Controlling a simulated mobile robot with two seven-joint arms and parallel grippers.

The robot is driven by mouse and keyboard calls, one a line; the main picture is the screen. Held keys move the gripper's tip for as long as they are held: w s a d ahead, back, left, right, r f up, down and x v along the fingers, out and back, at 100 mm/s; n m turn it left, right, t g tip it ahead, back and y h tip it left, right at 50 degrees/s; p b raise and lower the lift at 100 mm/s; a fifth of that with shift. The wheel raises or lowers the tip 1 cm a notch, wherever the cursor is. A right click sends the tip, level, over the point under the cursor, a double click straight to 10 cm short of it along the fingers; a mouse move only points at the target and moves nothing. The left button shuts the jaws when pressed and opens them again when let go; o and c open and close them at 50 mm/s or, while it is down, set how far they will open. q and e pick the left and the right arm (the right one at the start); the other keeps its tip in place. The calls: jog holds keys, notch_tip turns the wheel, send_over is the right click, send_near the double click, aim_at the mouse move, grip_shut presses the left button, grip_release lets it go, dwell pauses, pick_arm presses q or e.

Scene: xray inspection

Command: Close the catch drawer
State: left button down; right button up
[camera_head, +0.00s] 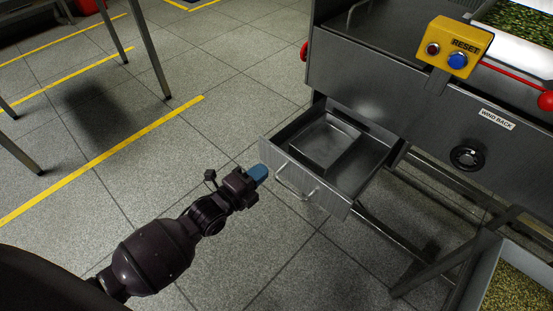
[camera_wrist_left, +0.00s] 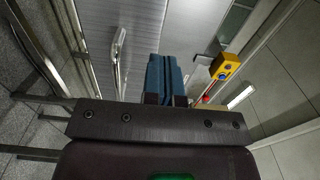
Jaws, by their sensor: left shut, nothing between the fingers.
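The catch drawer (camera_head: 350,206) is a grey metal drawer pulled out from under the steel machine. A lighter metal tray (camera_head: 325,142) sits inside it. The drawer's bar handle (camera_head: 285,182) is on its front face, and it also shows in the left wrist view (camera_wrist_left: 119,55). My left gripper (camera_head: 258,174), with blue fingers, is shut and empty close to the drawer front, near the handle's left end. In the left wrist view the shut blue fingers (camera_wrist_left: 164,78) lie to the right of the handle. Whether they touch the front is unclear. My right gripper is not in view.
The machine (camera_head: 385,85) carries a yellow reset box (camera_head: 459,47), a red ball-ended lever (camera_head: 546,101) and a black knob (camera_head: 467,158). A bin of granules (camera_head: 483,272) stands at lower right. Table legs (camera_head: 150,50) stand at upper left. The floor before the drawer is clear.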

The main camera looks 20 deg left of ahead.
aim_at(282, 154)
pick_arm(q)
jog(key=b+x, duration=0.1)
jog(key=x, duration=0.2)
jog(key=shift+w+d+f, duration=0.15)
jog(key=shift+w, duration=0.2)
jog(key=shift+x, duration=1)
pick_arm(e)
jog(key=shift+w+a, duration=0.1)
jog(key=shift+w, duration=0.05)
